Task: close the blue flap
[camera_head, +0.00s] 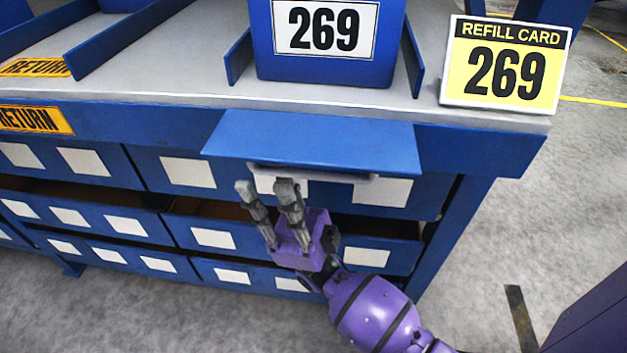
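The blue flap (315,140) is on the front edge of the blue workbench, below the blue bin marked 269. It sticks out from the bench front over the upper drawers. A pale grey bar-shaped handle (335,175) runs along its lower edge. My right gripper (266,188) is purple with dark grey fingers. Its fingers are apart, with nothing visible between them, and point up at the left part of the handle. The tips overlap the handle area in the picture; I cannot tell whether they touch it. My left gripper is not in view.
The blue bin (325,70) stands on the grey bench top between blue guides. A yellow refill card (505,85) marked 269 stands at the right corner. Drawers with white labels (188,171) fill the bench front; some stand partly open.

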